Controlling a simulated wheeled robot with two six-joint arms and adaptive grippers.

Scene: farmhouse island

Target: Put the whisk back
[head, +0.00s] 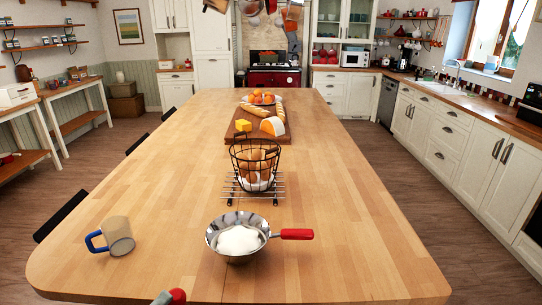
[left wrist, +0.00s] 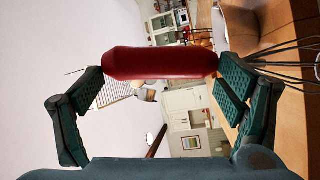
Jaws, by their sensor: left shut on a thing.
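The whisk has a red handle (left wrist: 160,63) that lies across the left wrist view, with thin dark wires (left wrist: 285,65) at the right edge. My left gripper (left wrist: 162,75) is shut on the red handle, one green finger at each side. In the head view only a small red end of the handle (head: 178,296) shows at the bottom edge; the rest is out of frame. A metal pan (head: 212,238) with a red handle and a white mound inside stands near the table's front. My right gripper is not in view.
Behind the pan, a black wire basket (head: 238,160) with bread or eggs sits on a metal rack (head: 277,188). A board (head: 233,135) with cheese and a baguette lies farther back. The table (head: 370,240) is clear at the right.

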